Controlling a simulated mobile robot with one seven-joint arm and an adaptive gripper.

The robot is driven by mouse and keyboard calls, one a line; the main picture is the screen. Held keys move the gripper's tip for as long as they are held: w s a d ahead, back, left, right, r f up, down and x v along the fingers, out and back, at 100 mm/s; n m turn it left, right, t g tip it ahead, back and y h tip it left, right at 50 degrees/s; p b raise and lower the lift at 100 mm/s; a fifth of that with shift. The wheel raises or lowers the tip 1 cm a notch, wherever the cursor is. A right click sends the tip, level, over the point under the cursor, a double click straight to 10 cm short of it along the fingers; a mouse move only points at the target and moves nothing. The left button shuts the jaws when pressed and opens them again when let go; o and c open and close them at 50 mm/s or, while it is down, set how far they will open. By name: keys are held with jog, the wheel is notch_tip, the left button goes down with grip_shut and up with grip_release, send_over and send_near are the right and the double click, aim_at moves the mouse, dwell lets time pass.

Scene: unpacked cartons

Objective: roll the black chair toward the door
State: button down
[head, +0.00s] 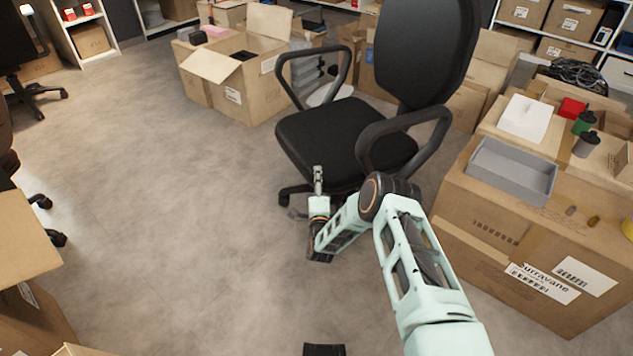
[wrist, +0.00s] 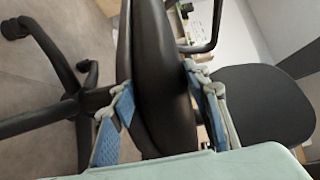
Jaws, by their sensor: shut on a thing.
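The black chair (head: 330,135) stands upright on the floor in the middle of the head view, with two looped armrests and a tall backrest (head: 425,50). My gripper (head: 318,178) is at the front edge of its seat. In the wrist view, my gripper (wrist: 160,85) has its blue-padded fingers on both sides of the black seat edge (wrist: 155,50), shut on it. That view is turned sideways: the wheeled base (wrist: 60,75) shows at left and the backrest (wrist: 262,105) at right. My arm hides part of the base in the head view. No door is visible.
An open carton (head: 230,85) stands behind the chair to the left. Stacked cartons (head: 500,225) with a grey tray (head: 512,170) stand close on the right. Another wheeled chair (head: 35,90) is at far left.

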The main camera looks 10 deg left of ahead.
jog(key=shift+s+f, duration=0.15)
jog(key=shift+f, duration=0.05)
jog(key=c, duration=1.2)
grip_release()
jog(key=shift+o, duration=0.9)
jog(key=shift+r, duration=0.15)
jog(key=s+d, duration=0.1)
jog(key=s, duration=1)
jog(key=shift+s+d, duration=0.25)
jog(key=shift+s, duration=0.15)
